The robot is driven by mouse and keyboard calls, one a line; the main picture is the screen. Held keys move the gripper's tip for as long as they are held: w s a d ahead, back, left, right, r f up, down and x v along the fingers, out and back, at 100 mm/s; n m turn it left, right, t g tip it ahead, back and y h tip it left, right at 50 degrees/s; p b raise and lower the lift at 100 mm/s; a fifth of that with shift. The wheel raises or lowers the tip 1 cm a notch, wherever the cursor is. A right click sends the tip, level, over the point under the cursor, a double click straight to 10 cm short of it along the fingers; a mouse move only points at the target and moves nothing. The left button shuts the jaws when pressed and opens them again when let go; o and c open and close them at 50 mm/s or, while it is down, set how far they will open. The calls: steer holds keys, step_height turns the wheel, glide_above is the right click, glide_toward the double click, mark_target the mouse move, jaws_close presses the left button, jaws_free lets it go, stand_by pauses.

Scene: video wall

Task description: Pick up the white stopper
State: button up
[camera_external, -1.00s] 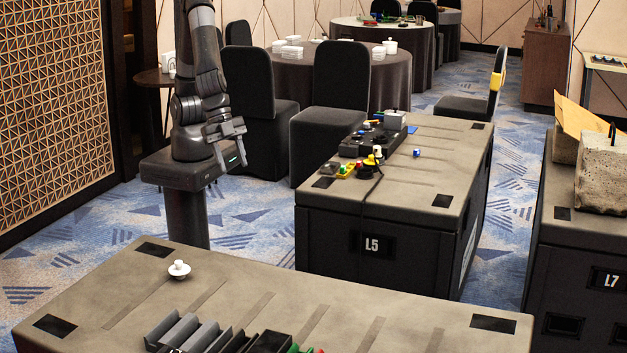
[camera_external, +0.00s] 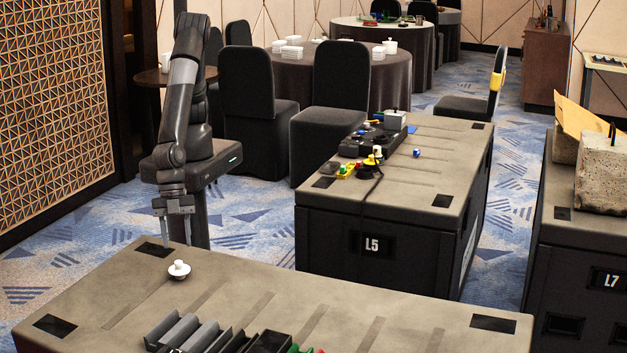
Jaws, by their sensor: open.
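The white stopper (camera_external: 179,271) stands on the top of the near black case (camera_external: 300,290), close to its far left corner. It has a wide round flange and a small knob on top. My gripper (camera_external: 177,244) points down with its two fingers spread apart and nothing between them. It is just above and behind the stopper in the picture, a little to its left. I cannot tell the exact gap between the fingertips and the stopper.
Grey angled holders (camera_external: 185,332) and small dark, green and red items stand at the near edge of the same case. The case top right of the stopper is bare. Another case marked L5 (camera_external: 372,243) with devices on it stands behind, and case L7 (camera_external: 600,280) at right.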

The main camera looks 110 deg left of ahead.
mark_target(179, 269)
steer(key=shift+x, duration=2.65)
steer(key=shift+d, duration=0.2)
steer(key=shift+c, duration=0.6)
jaws_close()
